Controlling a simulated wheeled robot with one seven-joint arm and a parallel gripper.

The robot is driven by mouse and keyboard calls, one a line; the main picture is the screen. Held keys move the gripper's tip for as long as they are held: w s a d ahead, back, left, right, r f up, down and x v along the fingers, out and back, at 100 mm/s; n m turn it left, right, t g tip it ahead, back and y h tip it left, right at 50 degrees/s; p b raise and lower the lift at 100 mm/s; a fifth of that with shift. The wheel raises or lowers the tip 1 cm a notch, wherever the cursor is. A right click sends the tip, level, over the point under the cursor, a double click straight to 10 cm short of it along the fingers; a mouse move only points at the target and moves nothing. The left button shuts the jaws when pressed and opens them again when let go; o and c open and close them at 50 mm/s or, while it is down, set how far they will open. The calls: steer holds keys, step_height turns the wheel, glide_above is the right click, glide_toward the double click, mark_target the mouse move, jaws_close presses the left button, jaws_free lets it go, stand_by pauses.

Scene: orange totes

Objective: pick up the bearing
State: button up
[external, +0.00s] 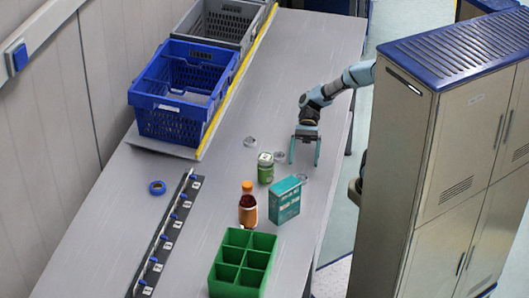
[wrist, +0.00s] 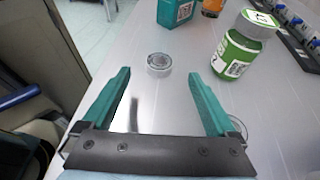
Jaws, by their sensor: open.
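A small round metal bearing (wrist: 159,65) lies flat on the grey table in the wrist view, just beyond the space between my fingertips. In the external view a small ring (external: 302,178) beside the teal box appears to be the same bearing. My gripper (external: 305,161) is open and empty, pointing down over the table. Its two teal fingers also show in the wrist view (wrist: 159,76), one on each side of the bearing's line and not touching it. A second round piece (wrist: 239,127) is partly hidden behind the right finger; it also shows next to the jar (external: 280,157).
A green jar (external: 265,168), a teal box (external: 285,200) and a sauce bottle (external: 248,205) stand close by. Another ring (external: 250,142) lies farther back. A green divided bin (external: 243,263), a blue crate (external: 170,122) and a hook rail (external: 165,235) are farther off.

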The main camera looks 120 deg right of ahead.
mark_target(302, 175)
steer(key=x, duration=0.2)
steer(key=b+x, duration=0.1)
steer(key=x, duration=0.1)
steer(key=shift+a+f, duration=0.1)
steer(key=shift+f, duration=0.2)
steer(key=shift+w+a+f, duration=0.2)
steer(key=shift+w+a, duration=0.15)
steer(key=shift+a, duration=0.05)
jaws_close()
